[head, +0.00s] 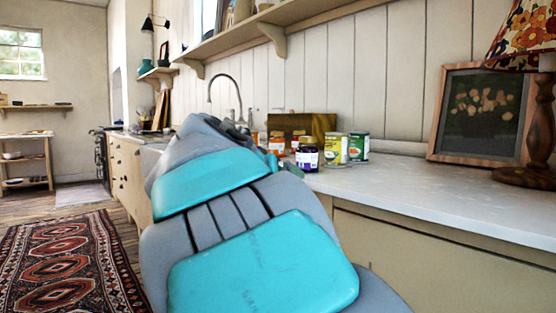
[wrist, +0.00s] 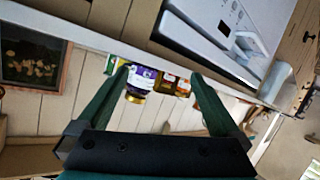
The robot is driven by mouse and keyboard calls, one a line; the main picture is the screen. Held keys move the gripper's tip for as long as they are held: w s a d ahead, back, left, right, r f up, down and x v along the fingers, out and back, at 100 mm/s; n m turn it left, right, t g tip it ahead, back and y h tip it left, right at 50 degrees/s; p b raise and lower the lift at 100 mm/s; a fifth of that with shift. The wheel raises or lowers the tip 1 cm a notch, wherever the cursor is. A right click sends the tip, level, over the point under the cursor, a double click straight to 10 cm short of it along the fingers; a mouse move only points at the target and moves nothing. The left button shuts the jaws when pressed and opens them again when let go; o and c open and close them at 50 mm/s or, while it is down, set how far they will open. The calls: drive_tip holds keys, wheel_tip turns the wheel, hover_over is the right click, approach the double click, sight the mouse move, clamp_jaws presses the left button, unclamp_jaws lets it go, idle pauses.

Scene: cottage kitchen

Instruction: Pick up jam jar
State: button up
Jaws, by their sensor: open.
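The jam jar, dark purple with a white label, stands upright on the counter in the head view (head: 307,156), just right of my arm. In the wrist view the jam jar (wrist: 143,78) appears upside down, between my fingertips in the picture and nearer the left one. My gripper (wrist: 160,72) is open, its two dark green fingers spread wide with nothing held. The jar looks to be beyond the fingertips; the exact gap is hard to tell.
A yellow-labelled can (head: 335,149) and a green can (head: 359,146) stand close right of the jar. An orange jar (head: 277,144) and a wooden board (head: 318,126) are behind. A framed picture (head: 482,113) and lamp (head: 540,120) stand right; the counter (head: 420,181) before them is clear.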

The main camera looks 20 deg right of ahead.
sight(301, 154)
drive_tip(key=w+d+r+m+h, duration=0.1)
drive_tip(key=w+m+h, duration=0.1)
drive_tip(key=w+d+r+m+h, duration=0.1)
drive_tip(key=w+d+m+h, duration=0.1)
drive_tip(key=w+d+r+m+g+h, duration=0.1)
drive_tip(key=w+d+m+h, duration=0.1)
drive_tip(key=shift+w+m+b, duration=0.3)
drive_tip(key=shift+w+m, duration=0.05)
drive_tip(key=shift+m, duration=0.05)
drive_tip(key=shift+r+p+x, duration=0.2)
drive_tip(key=shift+p+x, duration=0.35)
drive_tip(key=shift+x, duration=3.4)
drive_tip(key=shift+c, duration=0.2)
clamp_jaws()
